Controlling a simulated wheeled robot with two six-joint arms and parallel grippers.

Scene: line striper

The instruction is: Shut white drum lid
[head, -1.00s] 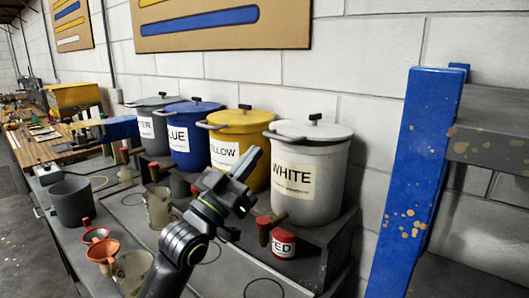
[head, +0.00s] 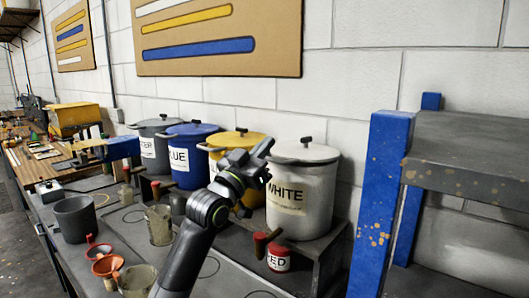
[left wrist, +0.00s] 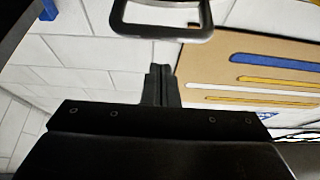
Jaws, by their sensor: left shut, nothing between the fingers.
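The white drum (head: 300,205) is a pale round pot labelled WHITE, standing on a dark raised shelf. Its pale lid (head: 312,153) with a dark knob lies across the top and looks nearly level; whether a small gap is left under it, I cannot tell. My left gripper (head: 266,148) is at the lid's left side, in front of it, shut and empty, and hides the left rim. Contact is not clear. In the left wrist view the shut fingers (left wrist: 160,75) point towards a grey loop handle (left wrist: 162,25) just beyond them. My right gripper is not in view.
The yellow drum (head: 236,143), the blue drum (head: 190,155) and a grey drum (head: 155,145) stand in a row to the left. A red can (head: 278,258) sits below the white drum. A blue-posted rack (head: 380,200) stands at the right.

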